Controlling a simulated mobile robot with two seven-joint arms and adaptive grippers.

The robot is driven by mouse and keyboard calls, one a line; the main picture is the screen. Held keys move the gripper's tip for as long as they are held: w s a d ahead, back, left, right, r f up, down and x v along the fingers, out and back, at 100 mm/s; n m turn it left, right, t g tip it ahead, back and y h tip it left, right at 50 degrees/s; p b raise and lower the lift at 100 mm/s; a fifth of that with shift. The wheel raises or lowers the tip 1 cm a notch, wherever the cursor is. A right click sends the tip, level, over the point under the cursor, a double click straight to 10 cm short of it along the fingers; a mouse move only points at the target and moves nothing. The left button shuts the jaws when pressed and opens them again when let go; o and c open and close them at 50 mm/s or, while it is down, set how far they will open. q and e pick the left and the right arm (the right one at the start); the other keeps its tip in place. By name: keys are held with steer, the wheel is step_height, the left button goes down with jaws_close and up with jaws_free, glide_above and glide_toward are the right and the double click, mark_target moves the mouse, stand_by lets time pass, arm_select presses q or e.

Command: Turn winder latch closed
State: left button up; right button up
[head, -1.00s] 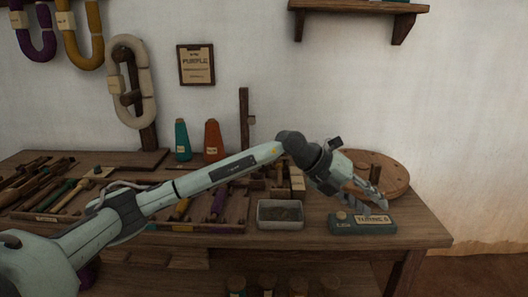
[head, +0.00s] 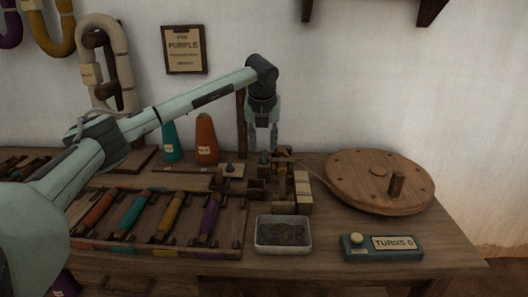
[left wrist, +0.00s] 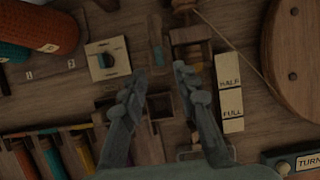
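The winder (head: 262,190) is a group of small wooden blocks and posts on the bench, left of a large round wooden wheel (head: 348,177). A thin cord runs from it to the wheel. My left gripper (head: 262,147) points down above the winder, fingers apart and empty. In the left wrist view, a narrow blue-grey piece (left wrist: 157,50), possibly the latch, lies below and between the fingertips (left wrist: 157,76). A pale plate with a dark knob (left wrist: 106,60) lies left of the fingers. I cannot tell for certain which part is the latch. My right gripper is not in view.
HALF and FULL labels (left wrist: 230,92) sit right of the winder. A metal tray (head: 283,246) and a green TURNS 0 counter (head: 382,249) are at the front. Teal (head: 171,141) and orange (head: 206,140) cones stand behind left. A rack of colored bobbins (head: 157,251) fills the left.

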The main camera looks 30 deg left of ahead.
mark_target(264, 156)
arm_select(q)
steer(key=shift+x, duration=2.25)
steer(key=shift+c, duration=0.6)
jaws_close()
